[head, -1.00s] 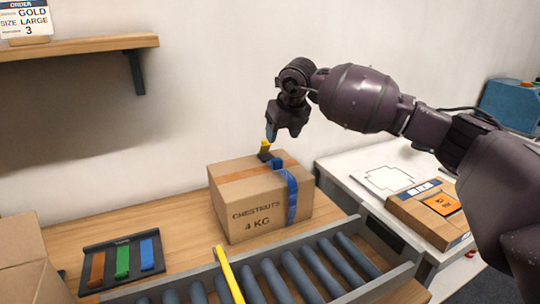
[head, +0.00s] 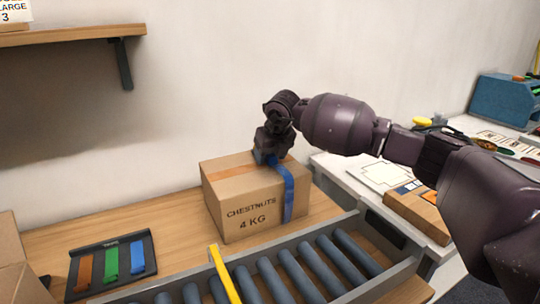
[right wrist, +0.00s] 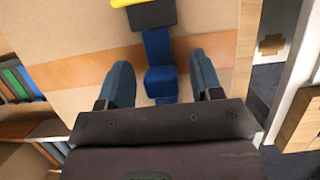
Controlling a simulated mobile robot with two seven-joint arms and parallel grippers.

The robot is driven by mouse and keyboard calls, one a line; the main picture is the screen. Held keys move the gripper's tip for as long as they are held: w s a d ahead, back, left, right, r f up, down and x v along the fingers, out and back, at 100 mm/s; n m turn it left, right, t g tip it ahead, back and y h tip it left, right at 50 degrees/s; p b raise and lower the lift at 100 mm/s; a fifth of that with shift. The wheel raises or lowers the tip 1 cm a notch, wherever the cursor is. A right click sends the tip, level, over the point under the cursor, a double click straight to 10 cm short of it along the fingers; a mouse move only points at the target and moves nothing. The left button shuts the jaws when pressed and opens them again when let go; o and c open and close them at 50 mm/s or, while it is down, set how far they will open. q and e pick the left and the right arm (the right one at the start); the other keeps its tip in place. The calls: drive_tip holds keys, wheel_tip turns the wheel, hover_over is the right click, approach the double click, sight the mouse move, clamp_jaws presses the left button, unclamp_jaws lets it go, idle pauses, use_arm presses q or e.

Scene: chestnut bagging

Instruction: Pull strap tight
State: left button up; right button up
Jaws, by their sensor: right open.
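The blue strap (head: 289,192) runs over the top and down the front of a cardboard box (head: 238,201) marked "CHESTNUTS 4 KG". My right gripper (head: 266,156) is just over the box top, by the strap. In the right wrist view the open fingers of my right gripper (right wrist: 165,88) stand on either side of a blue strap piece (right wrist: 161,80), apart from it. A dark buckle-like part with a yellow piece (right wrist: 150,14) sits at the strap's far end. An orange tape band (right wrist: 85,68) crosses the box top. My left gripper is not in view.
The box stands on a wooden table (head: 165,210) behind a roller conveyor (head: 300,265) with a yellow bar (head: 224,275). A dark rack (head: 78,279) holds brown, green and blue straps at left. A white side table and another box (head: 414,210) are at right.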

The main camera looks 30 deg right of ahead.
sight(279, 172)
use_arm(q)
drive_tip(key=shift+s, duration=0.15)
use_arm(e)
drive_tip(key=shift+c, duration=1.2)
clamp_jaws()
drive_tip(key=shift+s+r, duration=0.15)
drive_tip(key=s+p, duration=0.1)
drive_tip(key=s+r+p, duration=0.1)
drive_tip(key=s, duration=0.1)
drive_tip(key=shift+a+p, duration=0.1)
drive_tip(key=shift+p, duration=0.25)
drive_tip(key=shift+s+f+p, duration=0.15)
drive_tip(key=shift+s+p, duration=0.5)
drive_tip(key=shift+s, duration=0.25)
drive_tip(key=shift+s+a+f+p, duration=0.1)
drive_tip(key=shift+s+f+p, duration=0.2)
drive_tip(key=shift+s, duration=0.25)
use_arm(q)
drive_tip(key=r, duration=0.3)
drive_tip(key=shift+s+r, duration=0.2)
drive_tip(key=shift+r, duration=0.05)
use_arm(e)
drive_tip(key=shift+f, duration=0.15)
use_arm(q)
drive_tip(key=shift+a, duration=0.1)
